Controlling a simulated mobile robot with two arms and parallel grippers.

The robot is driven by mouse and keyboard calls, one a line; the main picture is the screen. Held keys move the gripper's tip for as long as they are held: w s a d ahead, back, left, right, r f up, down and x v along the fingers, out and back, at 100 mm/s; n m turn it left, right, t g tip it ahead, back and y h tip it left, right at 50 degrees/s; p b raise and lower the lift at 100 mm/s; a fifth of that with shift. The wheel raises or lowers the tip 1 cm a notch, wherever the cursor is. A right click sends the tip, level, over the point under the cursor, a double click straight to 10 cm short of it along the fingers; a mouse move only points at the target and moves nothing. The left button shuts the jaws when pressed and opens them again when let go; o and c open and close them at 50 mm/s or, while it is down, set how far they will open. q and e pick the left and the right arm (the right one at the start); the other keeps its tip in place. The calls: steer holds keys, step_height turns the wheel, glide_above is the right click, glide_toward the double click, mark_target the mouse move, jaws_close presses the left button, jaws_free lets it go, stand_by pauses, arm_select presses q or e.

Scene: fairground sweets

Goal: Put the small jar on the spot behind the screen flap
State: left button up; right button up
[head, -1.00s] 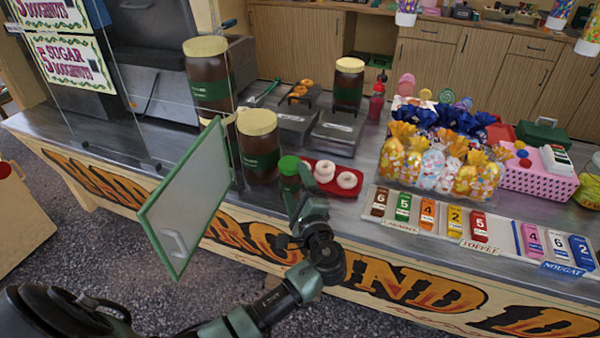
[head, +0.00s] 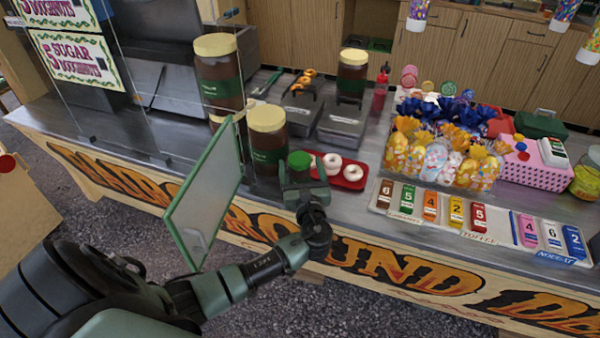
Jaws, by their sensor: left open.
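The small jar with a green lid (head: 299,160) stands near the front edge of the counter, just left of the red doughnut tray. My left gripper (head: 303,182) is open and right at the jar, reaching in from the front. It hides most of the jar's body, so I cannot tell whether the fingers touch it. The screen flap (head: 208,190), a pale panel in a green frame with a handle, stands to the left, jutting out past the counter edge. The spot behind it is not visible. My right gripper is not in view.
Large brown jars with cream lids (head: 268,142) stand behind the flap and close to the small jar. The red tray (head: 350,182) with white doughnuts is close on the right. Price blocks (head: 430,203) and bagged sweets (head: 437,162) fill the counter further right.

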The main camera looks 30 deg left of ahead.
arm_select(q)
steer(key=shift+x, duration=1.25)
jaws_close()
steer(key=shift+r, duration=0.15)
